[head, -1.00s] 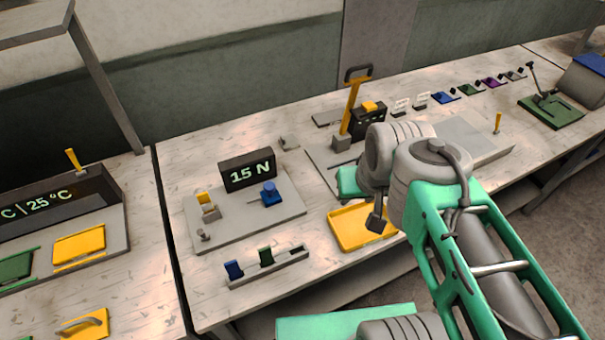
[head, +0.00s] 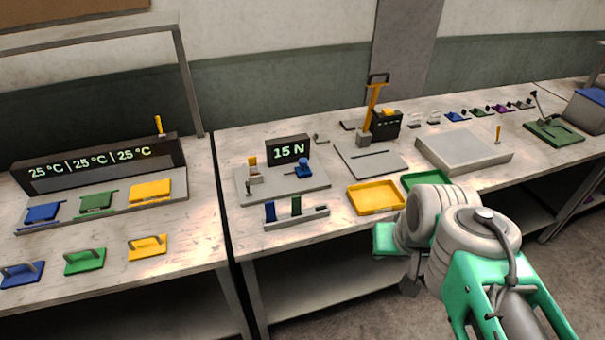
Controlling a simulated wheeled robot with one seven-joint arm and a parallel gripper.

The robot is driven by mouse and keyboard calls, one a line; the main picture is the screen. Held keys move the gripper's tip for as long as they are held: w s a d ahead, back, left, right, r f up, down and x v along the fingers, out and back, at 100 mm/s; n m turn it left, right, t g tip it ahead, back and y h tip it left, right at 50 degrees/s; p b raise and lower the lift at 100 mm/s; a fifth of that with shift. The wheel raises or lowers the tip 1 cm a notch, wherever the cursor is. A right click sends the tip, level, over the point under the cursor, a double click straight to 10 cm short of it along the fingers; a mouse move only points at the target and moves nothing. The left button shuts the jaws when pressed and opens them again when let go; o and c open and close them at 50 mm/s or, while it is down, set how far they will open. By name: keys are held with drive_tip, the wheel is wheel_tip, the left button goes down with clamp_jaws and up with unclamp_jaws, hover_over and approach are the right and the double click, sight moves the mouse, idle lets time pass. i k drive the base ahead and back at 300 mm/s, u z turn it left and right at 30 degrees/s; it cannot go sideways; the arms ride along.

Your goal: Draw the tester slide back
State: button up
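The tester is a grey plate (head: 281,193) on the bench with a dark display (head: 288,151) reading 15 N. A blue block (head: 304,168), which looks like its slide, sits on the right of the plate. A yellow-topped grey clamp (head: 254,170) stands on the left, apart from the blue block. My gripper (head: 410,287) shows only in part below my arm's wrist, beyond the bench's front edge, right of and well apart from the tester. Its fingers are too small and hidden to tell whether they are open.
A rack (head: 296,217) with blue and green pieces lies in front of the tester. A yellow tray (head: 376,198) and a green tray (head: 427,181) are to the right. A yellow-handled lever press (head: 372,110) stands behind. A bench with coloured plates (head: 148,247) is at left.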

sight(304, 171)
drive_tip(key=u, duration=0.7)
drive_tip(key=i, duration=1)
